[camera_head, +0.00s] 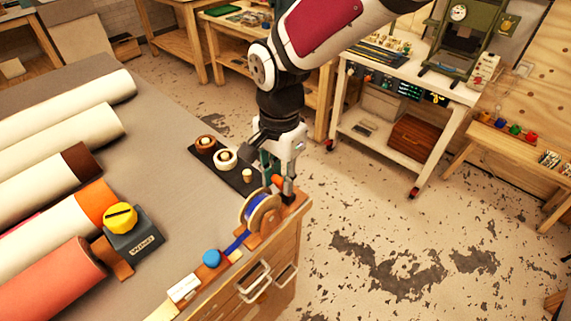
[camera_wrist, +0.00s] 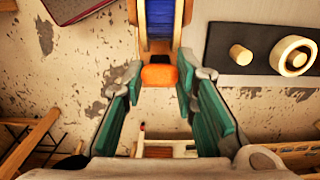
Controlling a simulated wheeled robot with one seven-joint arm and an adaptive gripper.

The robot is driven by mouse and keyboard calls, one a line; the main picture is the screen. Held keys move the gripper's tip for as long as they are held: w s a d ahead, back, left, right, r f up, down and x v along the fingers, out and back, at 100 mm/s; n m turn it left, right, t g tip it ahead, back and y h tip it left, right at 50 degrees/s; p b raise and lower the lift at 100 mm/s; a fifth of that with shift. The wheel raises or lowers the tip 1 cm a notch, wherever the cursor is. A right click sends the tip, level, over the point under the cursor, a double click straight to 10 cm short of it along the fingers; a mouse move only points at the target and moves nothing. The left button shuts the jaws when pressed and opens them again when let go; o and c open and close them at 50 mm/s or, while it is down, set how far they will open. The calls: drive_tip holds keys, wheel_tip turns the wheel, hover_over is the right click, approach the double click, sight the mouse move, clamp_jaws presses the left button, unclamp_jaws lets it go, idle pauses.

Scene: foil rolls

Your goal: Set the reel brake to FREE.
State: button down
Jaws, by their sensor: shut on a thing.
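The reel (camera_head: 262,214) stands at the table's near right corner, with blue ribbon wound on it and a wooden side disc. Its blue winding (camera_wrist: 159,18) shows at the top of the wrist view. The orange brake lever end (camera_head: 277,181) is beside the top of the reel. It also shows as an orange block (camera_wrist: 159,75) below the reel in the wrist view. My gripper (camera_head: 279,186) points down there, its green-padded fingers (camera_wrist: 160,80) on both sides of the orange piece, shut on it. Brake markings are not readable.
A dark strip (camera_head: 211,156) with round wooden pieces lies left of my gripper. A grey box with a yellow knob (camera_head: 121,217), a blue round cap (camera_head: 211,258) and several large rolls (camera_head: 62,145) are on the table. Open floor lies to the right.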

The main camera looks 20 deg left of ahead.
drive_tip(key=shift+w+d+r+g+y+p, duration=0.1)
drive_tip(key=shift+w+d+g+y+p, duration=0.15)
drive_tip(key=shift+w+g, duration=0.25)
drive_tip(key=shift+w+d+g+y+p, duration=0.15)
drive_tip(key=shift+w+g+y, duration=0.15)
drive_tip(key=shift+g, duration=0.3)
drive_tip(key=w+g, duration=0.1)
drive_tip(key=w+g+y+b, duration=0.1)
drive_tip(key=shift+d+f+g, duration=0.2)
drive_tip(key=shift+d+g, duration=0.1)
drive_tip(key=shift+d, duration=0.05)
drive_tip(key=shift+w+d+f+g+y+b, duration=0.15)
drive_tip(key=shift+w+g+y+b, duration=0.1)
drive_tip(key=shift+w+g+b, duration=0.25)
drive_tip(key=shift+w+d+f+g+y+b, duration=0.2)
drive_tip(key=shift+w+g+b, duration=0.15)
drive_tip(key=shift+g+b, duration=0.2)
drive_tip(key=shift+w+d+f+g+y+b, duration=0.2)
drive_tip(key=shift+w+g+y+b, duration=0.15)
drive_tip(key=shift+g+b, duration=0.4)
drive_tip(key=shift+w+d+f+g+y+b, duration=0.15)
drive_tip(key=shift+w+g+y+b, duration=0.1)
drive_tip(key=shift+w+g+b, duration=0.4)
drive_tip(key=shift+s+g, duration=0.25)
drive_tip(key=c, duration=1.3)
unclamp_jaws()
drive_tip(key=shift+w+r, duration=0.1)
